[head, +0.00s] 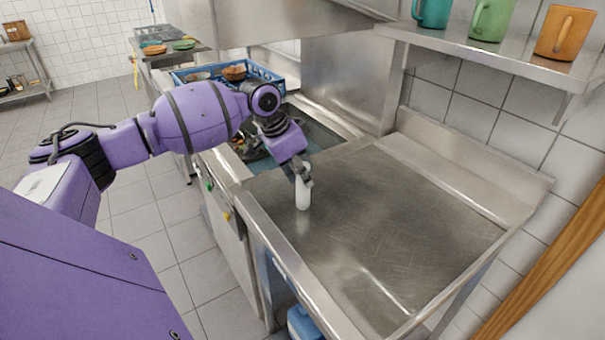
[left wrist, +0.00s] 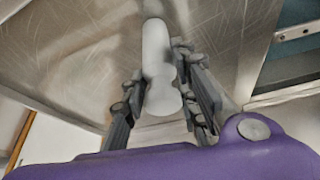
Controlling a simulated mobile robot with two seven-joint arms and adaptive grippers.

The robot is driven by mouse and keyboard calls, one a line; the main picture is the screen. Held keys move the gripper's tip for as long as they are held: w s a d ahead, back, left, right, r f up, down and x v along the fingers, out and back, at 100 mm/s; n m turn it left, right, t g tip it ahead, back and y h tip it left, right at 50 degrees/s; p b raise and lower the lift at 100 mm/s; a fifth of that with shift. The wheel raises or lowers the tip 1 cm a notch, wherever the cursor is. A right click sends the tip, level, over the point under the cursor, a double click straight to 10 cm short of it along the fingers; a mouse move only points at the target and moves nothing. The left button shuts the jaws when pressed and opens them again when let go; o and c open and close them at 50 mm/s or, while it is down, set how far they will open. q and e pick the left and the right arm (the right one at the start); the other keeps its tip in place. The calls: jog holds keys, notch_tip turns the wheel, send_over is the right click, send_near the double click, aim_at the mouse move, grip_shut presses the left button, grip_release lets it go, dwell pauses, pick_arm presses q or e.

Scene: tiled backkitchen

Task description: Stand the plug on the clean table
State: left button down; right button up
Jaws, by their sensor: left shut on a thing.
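The plug (head: 303,194) is a white, upright cylinder over the left part of the steel clean table (head: 400,220). In the left wrist view the plug (left wrist: 156,48) is a pale rod with a narrower waist. My left gripper (head: 303,174) is shut on its upper part, and the fingers (left wrist: 163,100) lie on both sides of it. The plug's lower end is at or very close to the table top; I cannot tell if it touches. The gripper hides part of the plug's top in the head view. My right gripper is not in view.
The table top right of the plug is bare, with a raised rim (head: 290,275) at the front. A blue crate (head: 270,80) with dishes stands behind, beyond the sink area. A shelf (head: 480,50) with teal, green and orange mugs hangs above the back right.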

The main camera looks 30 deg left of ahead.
pick_arm(q)
jog(key=shift+d, duration=0.1)
jog(key=c, duration=1.4)
grip_release()
jog(key=shift+f, duration=0.1)
jog(key=shift+o, duration=0.2)
jog(key=v, duration=1.2)
jog(key=shift+p, duration=0.35)
